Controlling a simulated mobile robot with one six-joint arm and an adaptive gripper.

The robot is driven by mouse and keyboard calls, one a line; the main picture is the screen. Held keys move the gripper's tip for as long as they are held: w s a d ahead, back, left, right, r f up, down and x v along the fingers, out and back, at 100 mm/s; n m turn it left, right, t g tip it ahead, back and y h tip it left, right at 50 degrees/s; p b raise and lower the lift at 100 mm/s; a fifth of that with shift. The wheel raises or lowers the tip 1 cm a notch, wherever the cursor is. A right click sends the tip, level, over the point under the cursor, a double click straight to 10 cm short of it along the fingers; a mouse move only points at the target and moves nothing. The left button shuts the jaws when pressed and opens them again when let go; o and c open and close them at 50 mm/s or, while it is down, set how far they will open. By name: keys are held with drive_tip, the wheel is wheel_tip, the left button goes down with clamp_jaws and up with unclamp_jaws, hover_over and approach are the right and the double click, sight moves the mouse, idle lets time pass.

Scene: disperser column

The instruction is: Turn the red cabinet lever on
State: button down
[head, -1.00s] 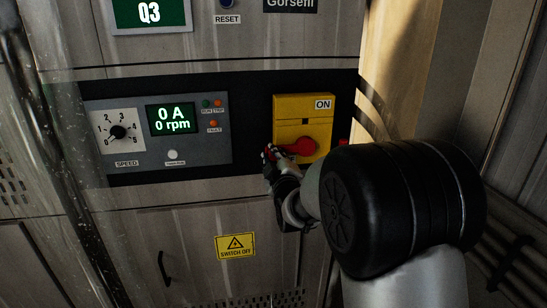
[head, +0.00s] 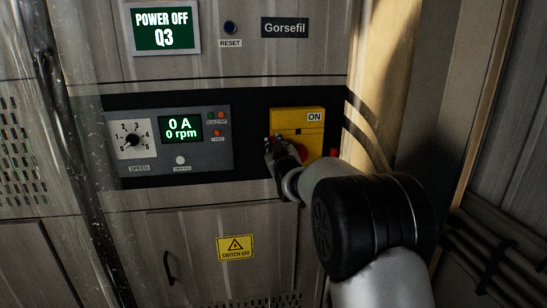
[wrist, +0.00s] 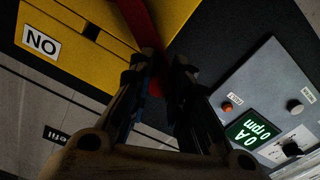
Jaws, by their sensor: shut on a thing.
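The red lever (wrist: 143,22) sits on a yellow switch box (head: 297,118) marked ON at its upper right. In the head view my gripper (head: 272,148) is at the left side of the box and hides much of the lever. In the wrist view the red lever runs down from the top edge to between the fingertips of my gripper (wrist: 160,68), which are shut on it. The exact angle of the lever is hard to tell, as my fingers and wrist cover it.
Left of the box is a grey panel (head: 215,155) with a speed dial and a display reading 0 A, 0 rpm. Above, a screen (head: 165,28) reads POWER OFF Q3. A yellow SWITCH OFF sign (head: 236,247) is below. A wooden post (head: 372,60) stands right of the cabinet.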

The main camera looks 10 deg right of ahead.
drive_tip(key=shift+d+r+m+p, duration=0.9)
drive_tip(key=shift+d+m+p, duration=0.55)
drive_tip(key=shift+m, duration=0.45)
drive_tip(key=shift+d+r+m+p, duration=0.9)
drive_tip(key=shift+d+m+p, duration=0.3)
drive_tip(key=shift+d+m, duration=0.55)
drive_tip(key=shift+d+r+m+p, duration=0.9)
drive_tip(key=shift+d+m+p, duration=0.45)
drive_tip(key=shift+m, duration=0.7)
drive_tip(key=shift+d, duration=0.1)
drive_tip(key=c, duration=1.8)
unclamp_jaws()
drive_tip(key=o, duration=0.3)
drive_tip(key=shift+f, duration=0.15)
drive_tip(key=shift+o, duration=0.2)
